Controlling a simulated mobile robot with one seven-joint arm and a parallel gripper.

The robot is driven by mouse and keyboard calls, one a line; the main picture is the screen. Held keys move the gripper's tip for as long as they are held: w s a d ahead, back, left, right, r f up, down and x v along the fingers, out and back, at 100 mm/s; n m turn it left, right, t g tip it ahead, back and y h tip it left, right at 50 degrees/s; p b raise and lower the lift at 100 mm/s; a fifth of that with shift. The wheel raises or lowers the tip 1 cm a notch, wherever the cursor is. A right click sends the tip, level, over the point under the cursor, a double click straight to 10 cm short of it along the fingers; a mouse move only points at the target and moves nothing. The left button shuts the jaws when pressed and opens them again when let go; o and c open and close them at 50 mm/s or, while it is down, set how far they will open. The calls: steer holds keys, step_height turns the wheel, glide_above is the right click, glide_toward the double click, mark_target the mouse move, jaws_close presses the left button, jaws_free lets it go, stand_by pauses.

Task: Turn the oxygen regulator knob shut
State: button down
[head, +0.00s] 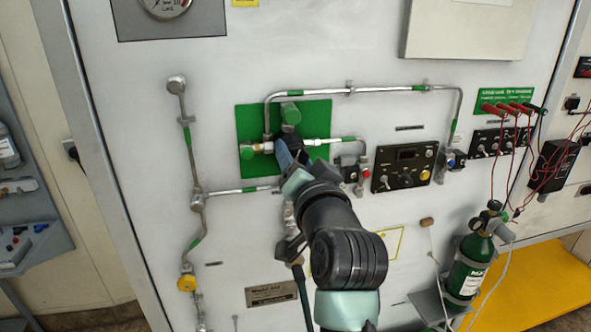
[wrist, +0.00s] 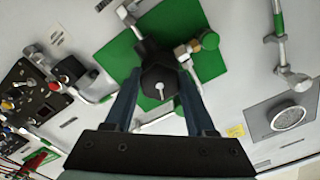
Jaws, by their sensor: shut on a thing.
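The oxygen regulator knob (wrist: 160,82) is a black, many-sided knob with a pale pointer mark on its face, in front of a green plate (wrist: 118,56). In the wrist view my gripper (wrist: 160,98) has one finger on each side of the knob and is shut on it. In the head view my gripper (head: 285,155) reaches to the lower right part of the green plate (head: 246,125). There my own arm and fingers hide most of the knob.
Metal pipes with green bands (head: 350,90) run around the plate. A black control box (head: 405,165) is at its right, with red leads (head: 508,108) further right. A dark green cylinder (head: 468,268) stands at the lower right.

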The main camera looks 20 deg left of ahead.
steer(key=shift+f+n+b, duration=0.15)
steer(key=shift+n+b, duration=1.2)
steer(key=shift+n, duration=0.95)
steer(key=shift+c, duration=1.2)
jaws_free()
steer(key=b+v, duration=0.2)
steer(key=v, duration=1.1)
steer(key=shift+b, duration=0.3)
